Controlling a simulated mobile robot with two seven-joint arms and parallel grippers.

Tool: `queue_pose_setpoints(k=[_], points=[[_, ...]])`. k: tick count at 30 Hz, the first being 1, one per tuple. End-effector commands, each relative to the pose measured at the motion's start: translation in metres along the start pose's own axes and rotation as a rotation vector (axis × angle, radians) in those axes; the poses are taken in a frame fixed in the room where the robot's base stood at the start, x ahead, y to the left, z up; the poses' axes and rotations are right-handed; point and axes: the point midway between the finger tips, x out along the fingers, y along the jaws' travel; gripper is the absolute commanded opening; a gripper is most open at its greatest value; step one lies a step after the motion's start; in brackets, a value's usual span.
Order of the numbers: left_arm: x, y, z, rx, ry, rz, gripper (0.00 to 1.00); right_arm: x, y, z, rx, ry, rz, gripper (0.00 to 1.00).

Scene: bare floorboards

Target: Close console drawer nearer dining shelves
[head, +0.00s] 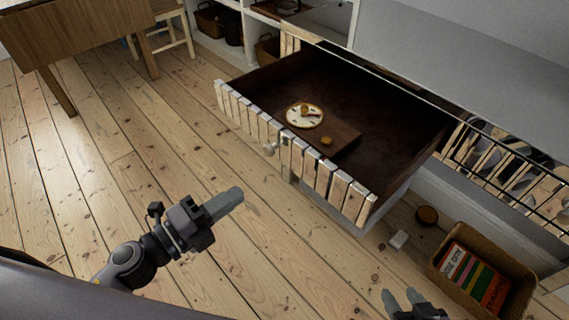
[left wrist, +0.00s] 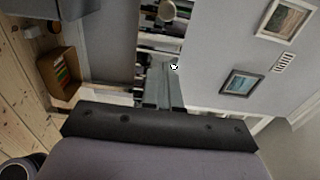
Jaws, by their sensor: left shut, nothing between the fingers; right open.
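The console drawer (head: 412,139) nearer the shelves is pulled far out, its dark interior showing in the head view. Its pale slatted front (head: 325,176) faces my arms and has a small knob (head: 268,149). A brown board (head: 347,136), a round clock-like disc (head: 304,115) and small round items lie inside. My left gripper (head: 235,195) is shut and empty, in front of and apart from the drawer front, left of its near end. It also shows shut in the left wrist view (left wrist: 165,75). My right gripper (head: 409,297) is open at the bottom edge, apart from the drawer.
The grey console top (head: 470,75) runs along the right. White shelves (head: 230,35) with baskets stand at the back. A wooden table (head: 80,32) and chair (head: 180,25) are back left. A book basket (head: 450,284) and small bowl (head: 427,215) sit lower right. Floorboards left are clear.

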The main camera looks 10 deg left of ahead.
Motion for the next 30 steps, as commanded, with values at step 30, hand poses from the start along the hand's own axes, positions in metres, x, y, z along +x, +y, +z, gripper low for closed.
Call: queue_pose_setpoints(k=[30], points=[[0.126, 0.000, 0.000, -0.003, -0.001, 0.000, 0.00, -0.008, -0.002, -0.007, 0.006, -0.003, 0.000, 0.46]])
